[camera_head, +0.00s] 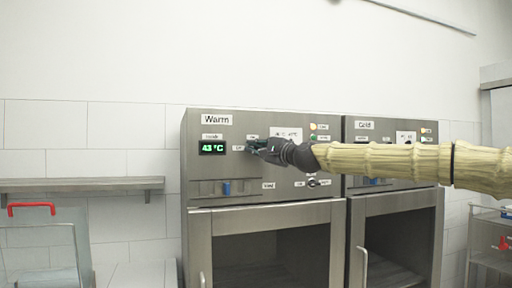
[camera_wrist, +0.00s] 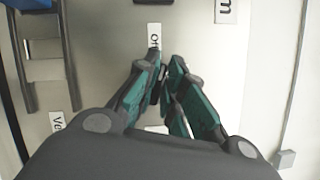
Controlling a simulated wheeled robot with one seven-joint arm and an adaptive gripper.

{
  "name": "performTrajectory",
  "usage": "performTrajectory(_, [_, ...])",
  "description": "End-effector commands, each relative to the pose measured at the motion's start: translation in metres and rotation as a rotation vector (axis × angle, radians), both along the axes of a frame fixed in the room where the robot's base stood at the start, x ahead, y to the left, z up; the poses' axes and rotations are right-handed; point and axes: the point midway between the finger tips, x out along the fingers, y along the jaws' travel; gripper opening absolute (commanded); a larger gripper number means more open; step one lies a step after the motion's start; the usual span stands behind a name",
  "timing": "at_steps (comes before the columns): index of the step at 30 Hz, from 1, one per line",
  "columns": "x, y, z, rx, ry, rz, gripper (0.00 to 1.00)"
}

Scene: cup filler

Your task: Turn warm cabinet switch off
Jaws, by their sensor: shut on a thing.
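The warm cabinet (camera_head: 195,190) is a steel unit with a "Warm" label (camera_head: 216,119) and a green display (camera_head: 212,148) reading 43 °C. My gripper (camera_head: 254,146) is at its control panel, right of the display. In the wrist view my gripper (camera_wrist: 165,68) has its green-padded fingers closed together against the panel, on the small switch there. The fingers hide nearly all of the switch, so its position cannot be told.
The cold cabinet (camera_head: 364,155) stands directly to the right, with its own panel and glass door. A blue piece (camera_head: 227,187) sits in a slot below the display. A wall shelf (camera_head: 80,184) and a red-handled item (camera_head: 32,208) are at the left.

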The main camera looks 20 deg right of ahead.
Motion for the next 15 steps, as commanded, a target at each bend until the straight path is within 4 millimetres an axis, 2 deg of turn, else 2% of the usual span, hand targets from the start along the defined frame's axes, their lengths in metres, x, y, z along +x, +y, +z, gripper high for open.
performTrajectory(6, [0.0000,0.0001,0.0014,-0.154,-0.004,-0.001,0.00])
performTrajectory(15, [0.0001,-0.0001,-0.0006,-0.276,-0.009,-0.001,0.00])
